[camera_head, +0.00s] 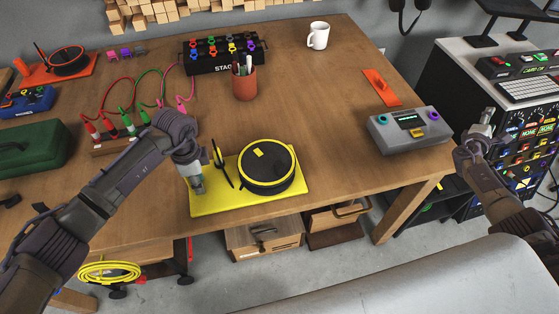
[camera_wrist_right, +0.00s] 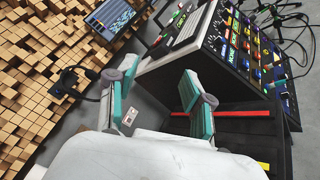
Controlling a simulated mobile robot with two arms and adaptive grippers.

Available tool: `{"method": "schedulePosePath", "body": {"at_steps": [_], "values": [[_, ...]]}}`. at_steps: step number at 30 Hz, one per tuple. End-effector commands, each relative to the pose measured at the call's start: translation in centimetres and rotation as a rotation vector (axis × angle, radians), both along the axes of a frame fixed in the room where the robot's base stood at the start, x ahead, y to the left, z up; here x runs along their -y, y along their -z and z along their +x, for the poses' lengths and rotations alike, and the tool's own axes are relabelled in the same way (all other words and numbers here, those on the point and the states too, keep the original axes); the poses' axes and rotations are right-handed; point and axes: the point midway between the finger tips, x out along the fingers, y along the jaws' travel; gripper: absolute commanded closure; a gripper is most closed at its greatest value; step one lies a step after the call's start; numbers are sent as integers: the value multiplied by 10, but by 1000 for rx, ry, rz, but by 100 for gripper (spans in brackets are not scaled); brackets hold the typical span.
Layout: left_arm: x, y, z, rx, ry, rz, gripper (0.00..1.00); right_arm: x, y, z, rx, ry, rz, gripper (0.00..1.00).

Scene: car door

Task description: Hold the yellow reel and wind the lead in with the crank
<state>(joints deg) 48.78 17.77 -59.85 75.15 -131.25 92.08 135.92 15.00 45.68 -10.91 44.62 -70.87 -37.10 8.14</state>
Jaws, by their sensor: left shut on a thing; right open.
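The yellow reel has a flat yellow base (camera_head: 235,200) at the table's front edge. Its black drum (camera_head: 267,173) has a yellow rim and a small yellow piece on top. A thin dark upright part (camera_head: 220,163) stands on the base left of the drum; I cannot tell which part is the crank. My left gripper (camera_head: 198,187) is shut at the left end of the base; its fingertips' exact contact is hidden. A coiled yellow lead (camera_head: 109,272) hangs below the table's front edge at left. My right gripper (camera_head: 487,118) is open and empty, right of the table; its teal fingers show apart in the right wrist view (camera_wrist_right: 152,97).
A grey box with a display (camera_head: 410,130) sits at the table's right edge. A pen cup (camera_head: 244,83), white mug (camera_head: 318,36) and orange reel (camera_head: 66,62) stand further back. Plugged leads (camera_head: 125,130) lie behind my left arm. The table's middle is clear.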

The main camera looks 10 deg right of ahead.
Motion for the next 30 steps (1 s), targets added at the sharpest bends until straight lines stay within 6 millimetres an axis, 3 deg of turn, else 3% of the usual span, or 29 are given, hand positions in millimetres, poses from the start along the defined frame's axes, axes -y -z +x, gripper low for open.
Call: {"method": "schedulePosePath", "body": {"at_steps": [1, 6, 15, 22, 30], "values": [[0, 1, -1, -2, 0, 1, 100, -15, -2, 21, -21, -65, 6, 48], [0, 1, -1, -2, 0, 1, 100, -71, -7, 85, -111, -295, 0, 48], [0, 1, 0, -2, 0, 1, 100, -193, -25, 171, -263, -719, -90, 48], [0, 1, 0, -2, 0, 0, 100, -299, -46, 209, -370, -1061, -233, 48], [0, 1, 0, -1, 0, 0, 100, -431, -72, 216, -493, -1487, -507, 48]]}}
